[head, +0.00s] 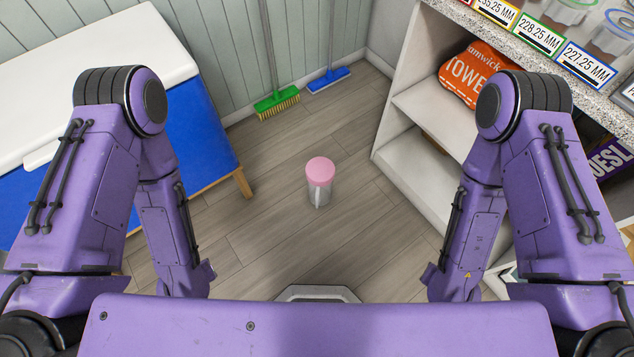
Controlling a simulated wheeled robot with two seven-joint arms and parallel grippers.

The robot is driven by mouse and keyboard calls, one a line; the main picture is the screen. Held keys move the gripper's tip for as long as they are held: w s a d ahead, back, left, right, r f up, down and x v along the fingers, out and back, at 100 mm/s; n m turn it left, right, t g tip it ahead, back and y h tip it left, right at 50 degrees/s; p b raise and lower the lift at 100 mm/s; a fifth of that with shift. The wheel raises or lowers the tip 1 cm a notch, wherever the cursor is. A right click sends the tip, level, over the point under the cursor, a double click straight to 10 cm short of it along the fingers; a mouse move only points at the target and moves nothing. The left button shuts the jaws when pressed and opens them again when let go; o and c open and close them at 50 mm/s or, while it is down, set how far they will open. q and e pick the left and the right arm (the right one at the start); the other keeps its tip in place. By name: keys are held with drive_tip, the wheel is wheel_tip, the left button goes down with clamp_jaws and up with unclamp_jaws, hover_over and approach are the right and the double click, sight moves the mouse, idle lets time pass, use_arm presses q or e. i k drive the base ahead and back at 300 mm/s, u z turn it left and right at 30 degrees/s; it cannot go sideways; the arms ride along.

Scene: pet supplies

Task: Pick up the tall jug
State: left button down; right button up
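The tall jug (319,183) stands upright on the wooden floor near the middle of the head view. It has a pink lid and a pale, greyish see-through body, with a light handle or spout strip on the side facing me. Nothing touches it. My two purple arms hang down on either side of it, well apart from it. Their lower ends drop behind my own body at the bottom of the picture, so neither gripper shows.
A blue and white chest (190,118) with a wooden leg stands at left. A white shelf unit (408,165) with an orange towel pack (474,72) stands at right. Floor around the jug is clear.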

sight(320, 172)
drive_tip(key=u, duration=3.35)
drive_tip(key=k, duration=1.45)
drive_tip(key=z, duration=1.55)
drive_tip(key=i, duration=0.5)
drive_tip(key=z, duration=0.05)
